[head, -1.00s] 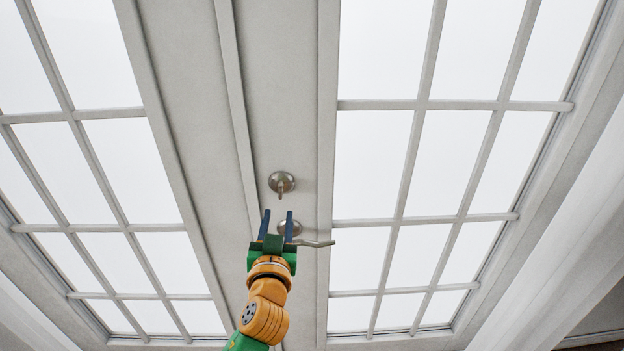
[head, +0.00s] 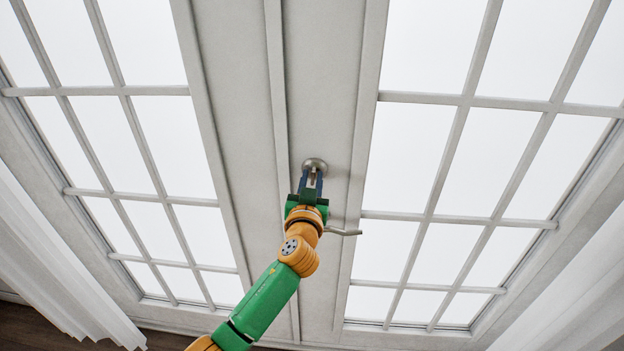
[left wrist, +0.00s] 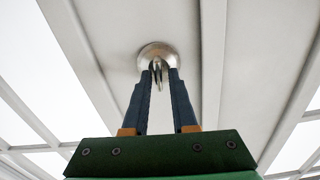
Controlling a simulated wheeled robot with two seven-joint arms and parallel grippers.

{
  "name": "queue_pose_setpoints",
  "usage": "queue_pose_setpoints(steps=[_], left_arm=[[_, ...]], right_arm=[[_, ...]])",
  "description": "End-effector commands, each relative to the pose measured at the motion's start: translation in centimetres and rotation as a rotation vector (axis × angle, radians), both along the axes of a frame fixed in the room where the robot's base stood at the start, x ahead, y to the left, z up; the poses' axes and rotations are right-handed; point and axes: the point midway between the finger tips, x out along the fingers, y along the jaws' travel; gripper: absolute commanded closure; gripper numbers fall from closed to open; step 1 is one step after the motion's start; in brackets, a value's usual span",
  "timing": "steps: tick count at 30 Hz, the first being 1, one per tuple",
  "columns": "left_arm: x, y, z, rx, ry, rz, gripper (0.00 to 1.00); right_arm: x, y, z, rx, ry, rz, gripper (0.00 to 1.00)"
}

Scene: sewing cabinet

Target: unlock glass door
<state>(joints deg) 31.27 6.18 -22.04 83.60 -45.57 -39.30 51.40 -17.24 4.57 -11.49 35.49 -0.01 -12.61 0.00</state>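The glass door (head: 328,130) has white frames and gridded panes. A round metal lock with a small thumb-turn (head: 315,164) sits on its middle stile; it also shows in the left wrist view (left wrist: 155,50). My left gripper (head: 311,174) is at the lock. In the left wrist view its two blue fingers (left wrist: 158,76) are apart, with the thumb-turn between their tips. I see gaps beside the thumb-turn, though contact at the tips is hard to tell. A lever handle (head: 345,232) sticks out to the right behind my gripper, its base hidden. My right gripper is not in view.
Large gridded panes stand left (head: 160,150) and right (head: 430,150) of the stiles. White curtains hang at the lower left (head: 50,260) and lower right (head: 575,280). A dark floor strip shows at the bottom. The stile around the lock is otherwise clear.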

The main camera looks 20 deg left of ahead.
Motion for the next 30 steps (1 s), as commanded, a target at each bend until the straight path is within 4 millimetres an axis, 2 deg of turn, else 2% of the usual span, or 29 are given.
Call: queue_pose_setpoints(steps=[1, 2, 3, 16, 23, 30], left_arm=[[-0.01, 0.00, -0.01, 0.000, 0.000, 0.000, 0.91], [-0.01, 0.01, -0.01, 0.000, 0.000, 0.000, 0.99], [-0.01, 0.01, -0.01, 0.000, 0.000, 0.000, 1.00], [-0.02, -0.01, -0.02, 0.045, 0.010, 0.000, 1.00], [-0.01, -0.07, -0.05, 0.191, 0.041, 0.000, 1.00], [0.00, -0.17, -0.05, 0.411, 0.087, 0.001, 1.00]], right_arm=[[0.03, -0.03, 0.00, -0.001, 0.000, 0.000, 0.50], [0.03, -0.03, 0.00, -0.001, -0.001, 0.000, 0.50], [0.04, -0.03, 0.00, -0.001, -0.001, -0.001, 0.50], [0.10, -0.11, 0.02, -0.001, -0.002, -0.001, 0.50], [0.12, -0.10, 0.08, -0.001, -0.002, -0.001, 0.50], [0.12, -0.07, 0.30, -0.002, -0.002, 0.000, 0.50]])
